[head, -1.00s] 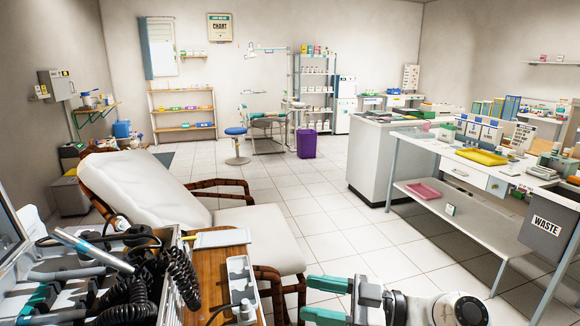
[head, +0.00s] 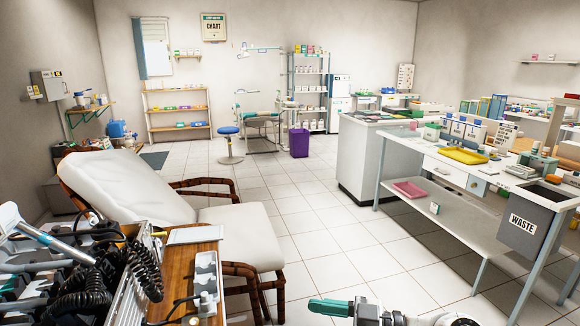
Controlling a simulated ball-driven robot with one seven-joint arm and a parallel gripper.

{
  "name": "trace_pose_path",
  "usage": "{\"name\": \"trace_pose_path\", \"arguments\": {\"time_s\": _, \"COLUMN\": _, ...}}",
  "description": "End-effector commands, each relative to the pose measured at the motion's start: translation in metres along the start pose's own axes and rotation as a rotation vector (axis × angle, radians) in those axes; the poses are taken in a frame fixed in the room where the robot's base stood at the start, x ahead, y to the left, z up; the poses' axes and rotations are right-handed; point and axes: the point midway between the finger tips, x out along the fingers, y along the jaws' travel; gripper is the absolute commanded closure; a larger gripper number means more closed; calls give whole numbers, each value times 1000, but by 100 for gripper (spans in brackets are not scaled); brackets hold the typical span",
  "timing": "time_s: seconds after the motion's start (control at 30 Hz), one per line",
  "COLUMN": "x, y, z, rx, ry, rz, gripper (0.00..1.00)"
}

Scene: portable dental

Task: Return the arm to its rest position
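My gripper (head: 322,310) is at the bottom edge of the head view, right of centre, pointing left. One teal finger shows, with bare floor just below it. The other finger is cut off by the frame. The gap beside the visible finger shows it is open, and I see nothing held. My wrist and arm (head: 425,320) run off the bottom edge to the right, and most of the arm is hidden. The gripper appears over open floor, right of the wooden side board (head: 185,262).
A white reclining chair (head: 130,190) is at left. Dental handpieces with coiled cords (head: 80,280) and a white holder (head: 206,275) are at lower left. A workbench (head: 425,163) with a waste bin (head: 520,228) is at right. The tiled floor (head: 320,235) between is clear.

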Motion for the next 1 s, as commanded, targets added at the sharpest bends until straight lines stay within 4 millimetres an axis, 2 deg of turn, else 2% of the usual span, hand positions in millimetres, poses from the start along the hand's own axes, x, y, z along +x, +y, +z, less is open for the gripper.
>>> {"name": "trace_pose_path", "arguments": {"time_s": 0.27, "x": -13, "y": -31, "z": 55, "rx": 176, "ry": -192, "rz": 65, "gripper": 44}}
{"name": "trace_pose_path", "arguments": {"time_s": 0.37, "x": -26, "y": -48, "z": 81, "rx": 270, "ry": -293, "rz": 113, "gripper": 44}}
{"name": "trace_pose_path", "arguments": {"time_s": 0.47, "x": -46, "y": -75, "z": 112, "rx": 396, "ry": -429, "rz": 183, "gripper": 44}}
{"name": "trace_pose_path", "arguments": {"time_s": 0.57, "x": -81, "y": -113, "z": 146, "rx": 556, "ry": -601, "rz": 294, "gripper": 44}}
{"name": "trace_pose_path", "arguments": {"time_s": 0.7, "x": -147, "y": -172, "z": 176, "rx": 775, "ry": -848, "rz": 503, "gripper": 44}}
{"name": "trace_pose_path", "arguments": {"time_s": 0.8, "x": -196, "y": -212, "z": 182, "rx": 898, "ry": -1001, "rz": 669, "gripper": 44}}
{"name": "trace_pose_path", "arguments": {"time_s": 0.9, "x": -236, "y": -242, "z": 180, "rx": 980, "ry": -1113, "rz": 816, "gripper": 44}}
{"name": "trace_pose_path", "arguments": {"time_s": 1.0, "x": -264, "y": -262, "z": 174, "rx": 1027, "ry": -1182, "rz": 925, "gripper": 44}}
